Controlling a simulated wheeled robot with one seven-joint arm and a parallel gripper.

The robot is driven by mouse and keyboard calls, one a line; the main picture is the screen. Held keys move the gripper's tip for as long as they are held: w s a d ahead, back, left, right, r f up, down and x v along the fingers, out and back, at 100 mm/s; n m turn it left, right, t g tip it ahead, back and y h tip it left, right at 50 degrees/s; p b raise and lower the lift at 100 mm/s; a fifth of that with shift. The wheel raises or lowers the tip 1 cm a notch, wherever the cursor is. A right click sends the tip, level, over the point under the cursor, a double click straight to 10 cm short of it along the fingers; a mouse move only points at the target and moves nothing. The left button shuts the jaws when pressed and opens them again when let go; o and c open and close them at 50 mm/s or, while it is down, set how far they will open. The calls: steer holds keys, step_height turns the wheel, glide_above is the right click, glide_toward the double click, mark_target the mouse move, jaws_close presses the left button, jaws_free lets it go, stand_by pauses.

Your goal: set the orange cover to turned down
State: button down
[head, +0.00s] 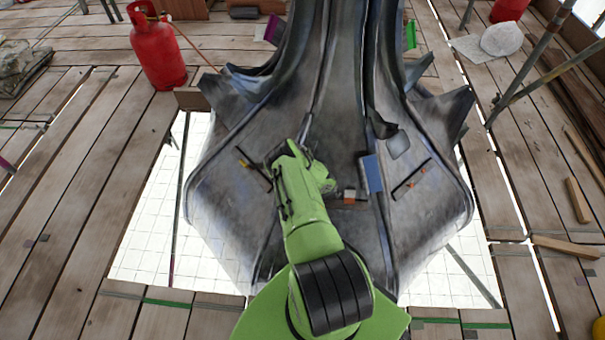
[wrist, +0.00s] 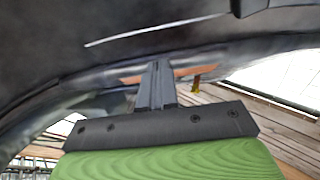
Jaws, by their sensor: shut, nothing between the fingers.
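A small orange piece (head: 349,195) sits on the lower face of the grey metal spire (head: 335,225), right of my arm. I cannot tell for sure that it is the orange cover, or how it is turned. In the wrist view an orange-brown strip (wrist: 195,71) runs behind my gripper (wrist: 156,68), on both sides of the fingers. The fingers are shut together and empty, close to the dark metal. I cannot tell whether they touch the strip. In the head view my green arm reaches onto the spire's left face, and the fingertips are not clear.
A blue plate (head: 372,173) and a dark slotted bar (head: 411,180) sit right of the orange piece. A yellow-tipped dark bar (head: 244,162) lies left of my arm. A red gas cylinder (head: 158,50) stands back left on the planks. Open gaps flank the spire.

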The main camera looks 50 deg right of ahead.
steer(key=shift+s+d+f+b, duration=0.3)
steer(key=shift+d+f+b, duration=0.2)
steer(key=shift+d+f, duration=0.45)
